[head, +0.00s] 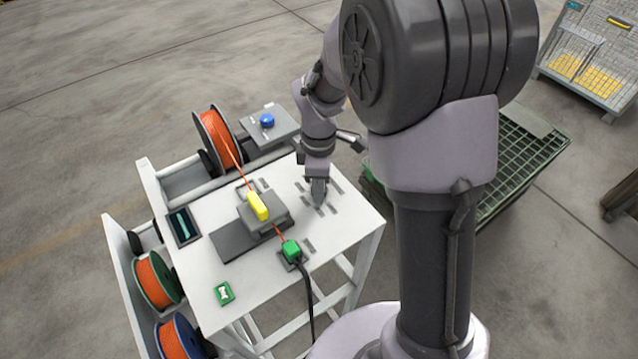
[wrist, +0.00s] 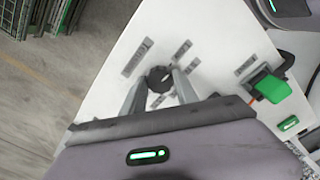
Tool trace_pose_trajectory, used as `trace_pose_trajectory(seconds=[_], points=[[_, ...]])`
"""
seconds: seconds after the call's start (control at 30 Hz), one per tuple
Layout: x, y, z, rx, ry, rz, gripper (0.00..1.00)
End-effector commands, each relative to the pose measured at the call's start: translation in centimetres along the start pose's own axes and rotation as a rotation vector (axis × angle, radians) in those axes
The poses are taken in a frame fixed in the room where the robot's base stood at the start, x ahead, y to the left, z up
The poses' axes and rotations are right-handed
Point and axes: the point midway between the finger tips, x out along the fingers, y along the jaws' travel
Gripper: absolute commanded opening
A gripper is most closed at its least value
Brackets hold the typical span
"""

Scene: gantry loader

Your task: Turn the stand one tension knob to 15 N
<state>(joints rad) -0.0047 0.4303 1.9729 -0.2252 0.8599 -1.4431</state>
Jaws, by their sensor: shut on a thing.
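The tension knob (wrist: 158,79) is a dark round knob on the white table top, with a pale pointer mark on its face and several grey label plates around it. In the wrist view my gripper (wrist: 160,88) has its two fingers on either side of the knob, shut on it. In the head view my gripper (head: 318,200) points down at the right part of the white table (head: 352,215), and it hides the knob there. The lettering on the labels is too small to read, so I cannot tell which value the pointer faces.
A yellow block (head: 257,206) sits on a grey unit left of my gripper, with an orange line through it. Orange spools (head: 218,135) line the left side. A blue button (head: 267,120) is at the back.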

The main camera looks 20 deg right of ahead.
Motion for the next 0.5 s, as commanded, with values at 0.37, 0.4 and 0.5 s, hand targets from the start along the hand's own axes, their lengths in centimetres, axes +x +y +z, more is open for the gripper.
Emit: trace_pose_trajectory(seconds=[0.37,0.4,0.5], points=[[0.15,0.04,-0.01,0.308,0.000,0.001,0.00],[0.15,0.05,-0.01,0.346,0.001,0.001,0.00],[0.14,0.07,-0.01,0.441,0.001,0.002,0.00]])
